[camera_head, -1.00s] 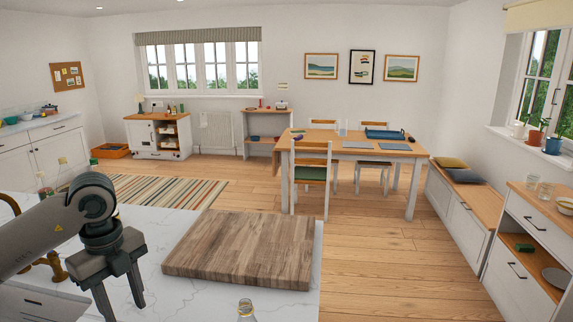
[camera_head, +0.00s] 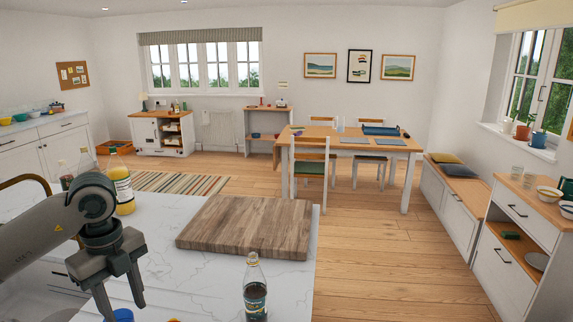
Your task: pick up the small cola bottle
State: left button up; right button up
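A small clear bottle with dark contents and a dark label (camera_head: 255,292) stands upright at the front of the white marble counter, near its right edge. Another dark bottle (camera_head: 66,176) is partly hidden behind my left arm. I cannot tell for sure which one is the small cola bottle. My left gripper (camera_head: 122,298) hangs over the counter at the lower left, pointing down, fingers apart and empty. It is well to the left of the front bottle, not touching it. My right gripper is not in view.
A wooden board (camera_head: 250,228) lies on the marble counter (camera_head: 190,275) behind the front bottle. An orange juice bottle (camera_head: 122,188) stands behind my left arm. A blue cap or lid (camera_head: 122,315) shows at the bottom edge. The counter between gripper and front bottle is clear.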

aim_at(254, 285)
jog(key=k, duration=0.95)
